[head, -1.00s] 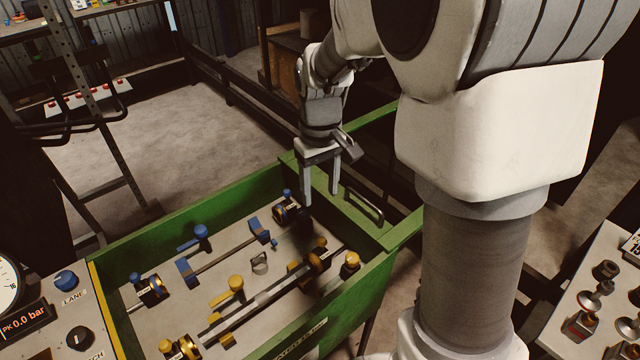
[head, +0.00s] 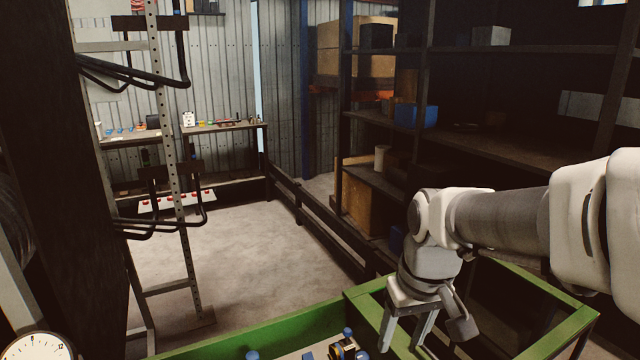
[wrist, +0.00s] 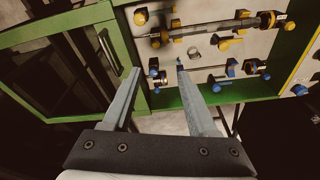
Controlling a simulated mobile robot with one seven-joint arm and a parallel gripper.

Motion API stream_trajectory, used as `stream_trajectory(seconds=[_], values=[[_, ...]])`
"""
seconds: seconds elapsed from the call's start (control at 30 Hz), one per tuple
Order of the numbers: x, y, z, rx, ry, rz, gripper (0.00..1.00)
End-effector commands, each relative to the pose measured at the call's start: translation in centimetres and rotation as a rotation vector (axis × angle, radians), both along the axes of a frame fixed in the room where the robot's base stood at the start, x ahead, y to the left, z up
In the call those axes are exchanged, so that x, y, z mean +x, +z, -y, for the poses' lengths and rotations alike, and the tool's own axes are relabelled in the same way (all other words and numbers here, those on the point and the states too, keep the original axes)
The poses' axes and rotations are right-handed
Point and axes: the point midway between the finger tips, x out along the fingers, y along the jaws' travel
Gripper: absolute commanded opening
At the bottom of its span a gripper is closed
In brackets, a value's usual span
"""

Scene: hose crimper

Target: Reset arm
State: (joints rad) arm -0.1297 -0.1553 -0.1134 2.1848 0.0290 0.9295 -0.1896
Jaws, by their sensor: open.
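My gripper (head: 406,335) points down over the right part of the green-framed bench (head: 262,333) in the head view. Its two fingers are apart with nothing between them. In the wrist view my gripper (wrist: 158,82) is also open and empty, with the green frame (wrist: 128,45) and the pale panel (wrist: 200,48) beyond the fingers. Blue and yellow clamps and hose bars sit on that panel, apart from the fingers as far as I can tell. The head view cuts off most of the panel at the bottom edge.
A dark shelf rack (head: 480,140) with boxes stands behind my arm. A metal ladder-like upright (head: 170,150) with black hooks is at left. A workbench (head: 225,127) stands at the far wall. The floor (head: 240,250) between is clear.

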Motion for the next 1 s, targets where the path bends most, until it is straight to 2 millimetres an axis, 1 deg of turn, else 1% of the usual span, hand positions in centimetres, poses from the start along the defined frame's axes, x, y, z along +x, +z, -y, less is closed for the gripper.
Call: stream_trajectory(seconds=[0.03,0.2,0.4,0.5,0.6,0.7,1.0], values=[[-1.2,1.0,0.2,0.006,-0.019,0.034,0.59],[-4.8,3.0,0.5,0.019,-0.077,0.128,0.59],[-8.7,4.1,0.9,0.022,-0.142,0.233,0.59],[-10.0,4.2,1.0,0.022,-0.167,0.27,0.59],[-10.8,4.2,1.1,0.021,-0.181,0.294,0.59],[-11.2,4.2,1.1,0.021,-0.191,0.305,0.59],[-11.3,4.1,1.1,0.02,-0.192,0.306,0.59]])
